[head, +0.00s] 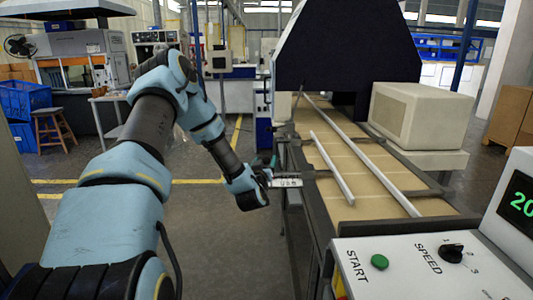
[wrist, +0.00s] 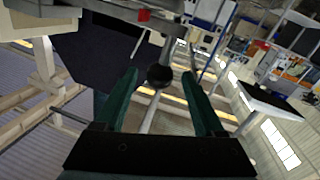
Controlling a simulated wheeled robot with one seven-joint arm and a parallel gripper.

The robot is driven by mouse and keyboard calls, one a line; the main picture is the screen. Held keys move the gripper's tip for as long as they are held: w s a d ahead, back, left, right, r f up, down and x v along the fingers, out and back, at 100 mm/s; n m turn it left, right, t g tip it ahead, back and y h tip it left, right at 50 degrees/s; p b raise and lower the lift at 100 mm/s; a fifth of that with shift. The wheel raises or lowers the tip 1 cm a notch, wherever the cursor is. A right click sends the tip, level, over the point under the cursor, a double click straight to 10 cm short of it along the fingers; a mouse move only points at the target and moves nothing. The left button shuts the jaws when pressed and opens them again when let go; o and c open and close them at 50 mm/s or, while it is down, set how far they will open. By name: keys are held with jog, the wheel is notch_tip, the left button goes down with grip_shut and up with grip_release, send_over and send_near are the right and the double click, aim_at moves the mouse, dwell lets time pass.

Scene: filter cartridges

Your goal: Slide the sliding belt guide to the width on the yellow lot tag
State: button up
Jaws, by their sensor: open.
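In the head view, the tan conveyor belt (head: 370,192) carries two pale guide rails. The shorter left rail (head: 330,165) lies apart from the longer right rail (head: 365,160). I cannot tell from the rails alone which one slides. My gripper (head: 268,168) is beside the belt's left edge, near a small white marked plate (head: 287,183). In the wrist view, my gripper (wrist: 159,76) is open, with green fingers on either side of a round black knob (wrist: 159,76) on a pale rod. Contact cannot be told. I make out no yellow lot tag.
A control panel (head: 420,265) with a green START button and a SPEED dial stands at front right. A dark hood (head: 345,45) covers the belt's far end. A beige box (head: 425,115) stands right of the belt. Open floor (head: 215,250) lies left of the belt.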

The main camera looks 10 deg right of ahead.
jog(key=p+x, duration=0.1)
jog(key=x, duration=0.3)
jog(key=shift+w+d, duration=0.15)
jog(key=shift+w, duration=0.15)
grip_shut()
dwell(0.4)
dwell(0.8)
